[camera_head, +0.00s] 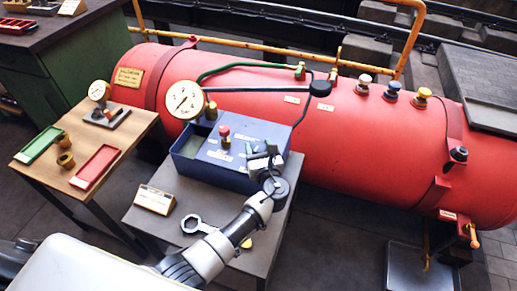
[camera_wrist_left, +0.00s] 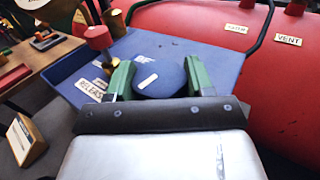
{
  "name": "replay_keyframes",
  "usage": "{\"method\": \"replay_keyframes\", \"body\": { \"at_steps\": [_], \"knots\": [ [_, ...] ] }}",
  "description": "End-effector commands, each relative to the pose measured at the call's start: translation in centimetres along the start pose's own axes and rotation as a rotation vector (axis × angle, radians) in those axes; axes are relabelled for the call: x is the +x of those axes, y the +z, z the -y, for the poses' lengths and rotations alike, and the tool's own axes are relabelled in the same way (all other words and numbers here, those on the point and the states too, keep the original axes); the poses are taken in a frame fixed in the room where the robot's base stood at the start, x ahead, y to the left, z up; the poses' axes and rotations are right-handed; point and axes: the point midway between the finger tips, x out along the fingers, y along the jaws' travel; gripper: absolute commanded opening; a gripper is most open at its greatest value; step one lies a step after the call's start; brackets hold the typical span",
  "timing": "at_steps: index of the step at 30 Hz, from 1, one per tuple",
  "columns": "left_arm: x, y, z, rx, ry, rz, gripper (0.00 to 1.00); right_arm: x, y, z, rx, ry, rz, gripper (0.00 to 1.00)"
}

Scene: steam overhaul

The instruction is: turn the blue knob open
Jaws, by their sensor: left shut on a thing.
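The blue knob (camera_wrist_left: 160,78), round with a white mark on top, sits between the green fingers of my left gripper (camera_wrist_left: 158,80) in the left wrist view. The fingers are shut on its sides. In the head view my left gripper (camera_head: 263,150) is over the right part of a blue box (camera_head: 235,178), and the knob is mostly hidden there. A red knob (camera_head: 224,132) on a brass stem stands on the box to the left. A label reading "RELEASE" (camera_wrist_left: 89,89) lies left of the fingers. My right gripper is not in view.
A gauge (camera_head: 184,100) stands behind the box. A ring wrench (camera_head: 196,224) and a sign (camera_head: 154,199) share the grey table.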

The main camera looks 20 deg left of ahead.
Motion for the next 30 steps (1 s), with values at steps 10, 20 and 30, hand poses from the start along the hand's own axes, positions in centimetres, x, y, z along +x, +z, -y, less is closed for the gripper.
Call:
{"method": "replay_keyframes", "body": {
  "at_steps": [10,20,30],
  "knots": [
    [0.02,-0.08,0.05,0.0,0.165,0.0,0.29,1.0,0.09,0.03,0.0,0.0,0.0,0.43],
    [0.03,-0.01,-0.02,0.0,0.205,0.0,0.29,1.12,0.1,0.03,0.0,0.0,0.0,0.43],
    [0.04,0.02,-0.03,0.0,0.205,0.001,0.6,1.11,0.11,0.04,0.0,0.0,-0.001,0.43]
  ]
}}
